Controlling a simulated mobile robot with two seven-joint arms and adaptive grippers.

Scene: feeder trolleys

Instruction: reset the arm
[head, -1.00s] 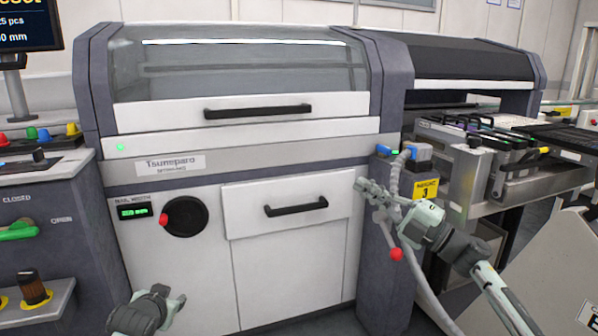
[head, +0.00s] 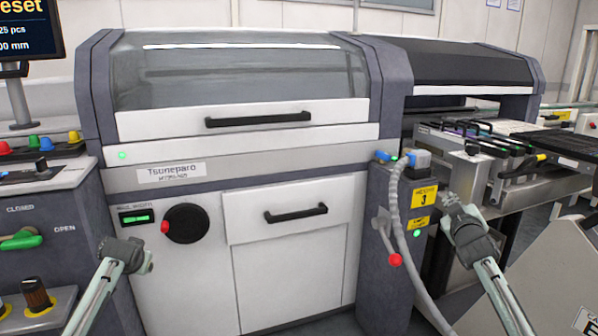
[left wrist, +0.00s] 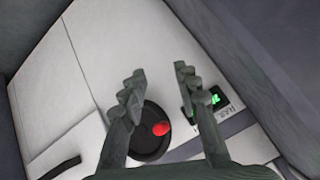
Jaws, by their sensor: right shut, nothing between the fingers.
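My right gripper (head: 456,206) is shut and empty in the head view. It is raised in front of the feeder trolley bay, right of the grey hose and clear of the red-knobbed lever. My left gripper (head: 128,250) is low at the left, in front of the machine's lower panel; its fingertips are hard to make out there. In the left wrist view my left gripper (left wrist: 159,74) is open, its fingers apart with nothing between them. That view looks towards the black hand wheel (left wrist: 150,132) with its red knob and the green display (left wrist: 210,100).
The machine's lower drawer (head: 290,225) stands between my arms. A post with a yellow 3 label (head: 423,197), a grey hose (head: 396,200) and a red-knobbed lever (head: 395,259) is beside my right gripper. A control console (head: 45,190) stands at the far left.

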